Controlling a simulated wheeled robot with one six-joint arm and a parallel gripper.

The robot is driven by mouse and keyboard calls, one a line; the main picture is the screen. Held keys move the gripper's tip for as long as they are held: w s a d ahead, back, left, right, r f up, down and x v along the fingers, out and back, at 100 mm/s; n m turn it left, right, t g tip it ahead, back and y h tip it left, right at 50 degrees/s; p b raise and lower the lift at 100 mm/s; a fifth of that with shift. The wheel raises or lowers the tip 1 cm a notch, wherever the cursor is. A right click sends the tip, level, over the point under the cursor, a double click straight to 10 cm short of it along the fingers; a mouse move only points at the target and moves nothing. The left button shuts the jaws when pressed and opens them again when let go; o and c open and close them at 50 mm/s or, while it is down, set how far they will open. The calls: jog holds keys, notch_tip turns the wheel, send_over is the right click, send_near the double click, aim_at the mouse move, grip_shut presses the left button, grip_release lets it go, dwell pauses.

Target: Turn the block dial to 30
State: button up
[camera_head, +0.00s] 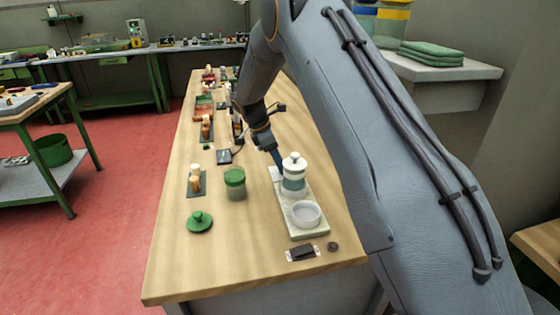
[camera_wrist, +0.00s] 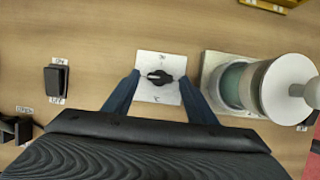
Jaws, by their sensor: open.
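The dial (camera_wrist: 160,77) is a black knob with a pointer on a pale square plate (camera_wrist: 160,94) on the wooden bench. Small marks around the knob are too small to read for sure. The knob lies roughly crosswise in the wrist view. My gripper (camera_wrist: 160,84) is open, with one blue finger at the left and one at the right of the plate. Whether the fingers touch the knob or plate cannot be told. In the head view my gripper (camera_head: 283,158) reaches down at the pale plate (camera_head: 275,174), and the knob itself is hidden there.
A white-lidded jar (camera_head: 293,172) and a shallow white dish (camera_head: 306,214) stand on a pale board close to the plate. A black switch (camera_wrist: 57,80) is left of the dial in the wrist view.

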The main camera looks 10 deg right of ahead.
jog(key=shift+d+f, duration=0.1)
jog(key=shift+f, duration=0.1)
jog(key=shift+c, duration=0.6)
jog(key=c, duration=1)
jog(key=shift+o, duration=0.2)
